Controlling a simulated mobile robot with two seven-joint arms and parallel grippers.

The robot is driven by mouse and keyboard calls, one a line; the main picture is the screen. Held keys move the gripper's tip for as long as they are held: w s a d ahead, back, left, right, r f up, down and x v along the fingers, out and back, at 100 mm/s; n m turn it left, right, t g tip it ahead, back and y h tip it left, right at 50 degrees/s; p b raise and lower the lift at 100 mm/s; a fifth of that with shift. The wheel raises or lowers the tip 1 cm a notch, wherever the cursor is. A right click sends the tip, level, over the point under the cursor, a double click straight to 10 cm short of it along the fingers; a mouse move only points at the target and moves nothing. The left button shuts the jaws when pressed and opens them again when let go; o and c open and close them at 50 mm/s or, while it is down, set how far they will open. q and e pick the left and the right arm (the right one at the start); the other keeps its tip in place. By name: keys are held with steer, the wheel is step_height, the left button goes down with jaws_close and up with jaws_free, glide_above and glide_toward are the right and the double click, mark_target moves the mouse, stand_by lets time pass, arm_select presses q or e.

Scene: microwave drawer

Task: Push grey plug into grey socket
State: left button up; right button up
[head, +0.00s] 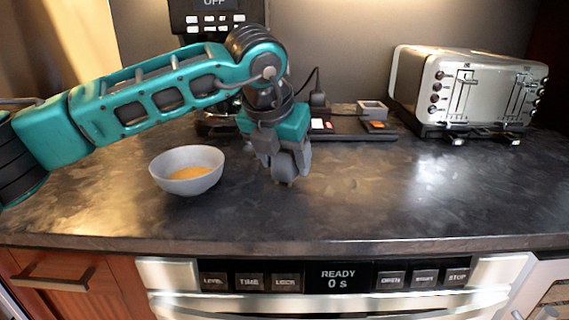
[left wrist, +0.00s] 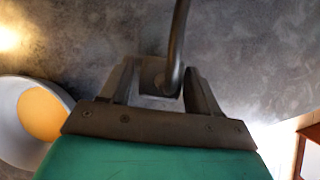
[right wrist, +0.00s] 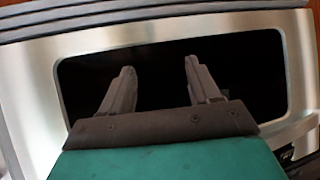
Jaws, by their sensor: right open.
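The grey plug (left wrist: 160,76) is between the fingers of my left gripper (left wrist: 160,88), which is shut on it. A dark cable runs from the plug up past the top of the left wrist view. In the head view my left gripper (head: 285,168) points down, a little above the counter, and largely hides the plug. The grey socket (head: 373,110) is a square open box on a dark power strip (head: 350,135), behind and to the right of this gripper and apart from it. My right gripper (right wrist: 158,85) is open and empty, in front of a dark oven-like window.
A grey bowl (head: 186,182) with yellow-orange contents stands left of my left gripper. A black plug (head: 318,100) with a cable stands on the strip. A silver toaster (head: 465,92) stands at right. A black appliance (head: 215,20) is at the back. The front right counter (head: 430,195) is clear.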

arm_select(q)
steer(key=c, duration=0.8)
steer(key=shift+r+p, duration=1.8)
steer(key=shift+r, duration=1.25)
